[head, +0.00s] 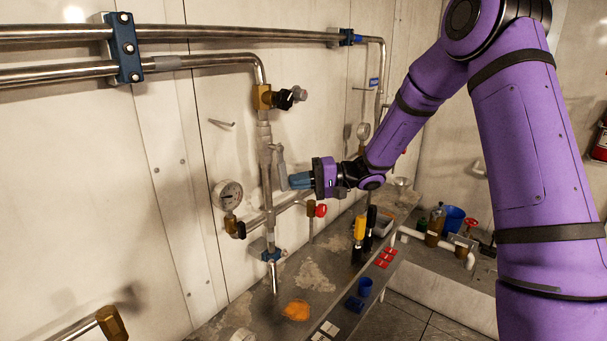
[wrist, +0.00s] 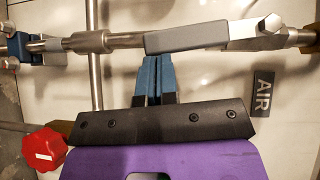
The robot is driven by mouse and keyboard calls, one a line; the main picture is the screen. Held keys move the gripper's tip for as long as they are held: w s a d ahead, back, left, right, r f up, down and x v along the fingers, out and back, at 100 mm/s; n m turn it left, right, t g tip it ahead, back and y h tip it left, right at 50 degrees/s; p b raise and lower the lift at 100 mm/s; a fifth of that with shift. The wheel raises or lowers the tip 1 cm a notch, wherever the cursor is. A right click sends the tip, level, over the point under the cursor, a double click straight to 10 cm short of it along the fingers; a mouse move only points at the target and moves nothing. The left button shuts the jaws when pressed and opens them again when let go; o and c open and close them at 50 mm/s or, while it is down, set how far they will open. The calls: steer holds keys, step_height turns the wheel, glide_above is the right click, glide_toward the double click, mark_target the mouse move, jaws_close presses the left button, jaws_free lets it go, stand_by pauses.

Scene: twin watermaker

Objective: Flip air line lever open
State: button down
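The air line lever (head: 281,167) is a grey handle beside the vertical steel pipe in the head view. In the wrist view its dark grey grip (wrist: 186,38) runs nearly along the pipe, slightly tilted, with a bright metal arm at its right end. A black "AIR" label (wrist: 263,92) is on the wall near it. My gripper (head: 291,180) is at the lever's lower part. In the wrist view its blue fingers (wrist: 155,77) are together with nothing between them, their tips at the grip's edge. I cannot tell whether they touch it.
A pressure gauge (head: 229,195) and a red knob (head: 321,210) flank the pipe below. The red knob also shows in the wrist view (wrist: 44,150). A brass valve (head: 264,97) sits above. The bench (head: 255,309) below holds yellow and black tools (head: 361,228).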

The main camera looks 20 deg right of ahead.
steer(key=shift+s+a+f+m+y, duration=0.3)
steer(key=shift+s+a+m+y, duration=0.2)
steer(key=shift+a+m+y, duration=0.2)
steer(key=shift+a, duration=0.1)
steer(key=d, duration=1.3)
steer(key=shift+w+d, duration=0.25)
steer(key=shift+w, duration=0.15)
steer(key=shift+f, duration=0.1)
